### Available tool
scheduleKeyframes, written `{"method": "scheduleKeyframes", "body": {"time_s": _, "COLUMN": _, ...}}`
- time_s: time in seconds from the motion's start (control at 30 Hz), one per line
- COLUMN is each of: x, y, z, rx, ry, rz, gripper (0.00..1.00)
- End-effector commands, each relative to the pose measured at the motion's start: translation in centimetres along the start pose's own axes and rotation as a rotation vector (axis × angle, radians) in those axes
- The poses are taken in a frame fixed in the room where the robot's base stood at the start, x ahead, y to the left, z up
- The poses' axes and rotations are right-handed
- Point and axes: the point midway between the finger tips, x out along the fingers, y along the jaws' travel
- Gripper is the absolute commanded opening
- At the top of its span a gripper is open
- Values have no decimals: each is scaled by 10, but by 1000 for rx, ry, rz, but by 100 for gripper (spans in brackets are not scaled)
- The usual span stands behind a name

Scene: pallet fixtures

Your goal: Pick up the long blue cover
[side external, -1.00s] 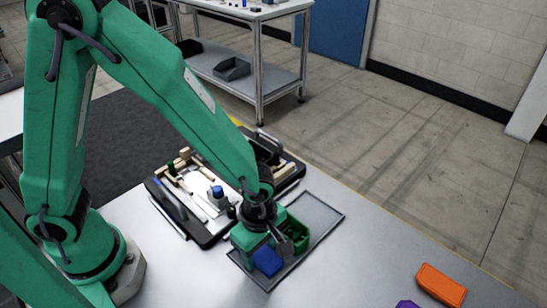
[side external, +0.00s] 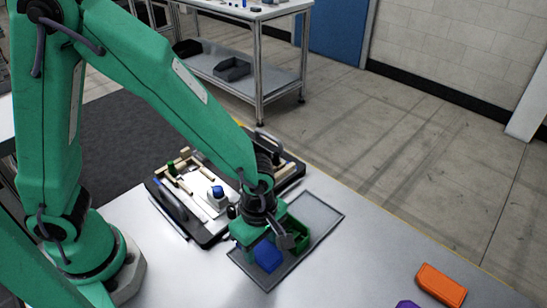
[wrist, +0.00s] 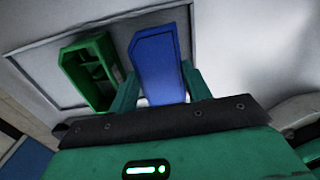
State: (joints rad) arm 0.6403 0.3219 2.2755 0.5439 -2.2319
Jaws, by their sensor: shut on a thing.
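The long blue cover (wrist: 158,62) lies between the two green fingers of my gripper (wrist: 160,85) in the wrist view. The fingers are shut on its sides, near its lower end in that view. In the side view the blue cover (side external: 267,258) is at the grey tray, below my gripper (side external: 262,252), partly hidden by it. I cannot tell whether the cover touches the tray floor.
A green open box (wrist: 90,70) stands beside the cover on the grey tray (side external: 322,212). A black tray (side external: 207,240) with wooden pieces and a blue-topped item is behind. An orange block (side external: 441,286) and a purple piece (side external: 407,304) lie at the right front; the table between is clear.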

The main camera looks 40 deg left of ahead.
Motion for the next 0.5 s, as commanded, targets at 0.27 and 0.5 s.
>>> {"method": "scheduleKeyframes", "body": {"time_s": 0.27, "x": -30, "y": -12, "z": 6, "rx": 6, "ry": -2, "rz": 2, "gripper": 26}}
{"method": "scheduleKeyframes", "body": {"time_s": 0.5, "x": -54, "y": -50, "z": 20, "rx": 6, "ry": -3, "rz": 3, "gripper": 26}}
